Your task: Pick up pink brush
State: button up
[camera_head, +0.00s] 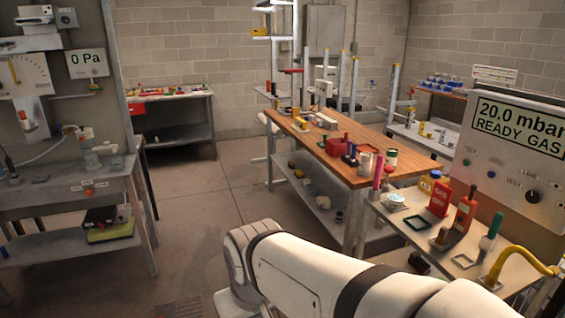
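A slim upright pink thing (378,170) stands at the back left corner of the grey bench on the right, in the head view. It looks like the pink brush, but it is too small to make out bristles. It stands close to the near end of the wooden-topped table. My white arm crosses the bottom of the view, in front of and below that bench. My gripper is out of view, so its state does not show.
A wooden-topped table (345,172) stands behind. Open floor (200,215) lies at centre left.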

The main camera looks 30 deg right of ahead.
aim_at(377, 179)
jog(key=z, duration=0.6)
jog(key=i, duration=1.35)
jog(key=z, duration=1.2)
jog(key=i, duration=0.65)
jog(key=z, duration=0.15)
jog(key=k, duration=0.7)
jog(key=z, duration=0.25)
jog(key=i, duration=0.7)
jog(key=u, duration=0.05)
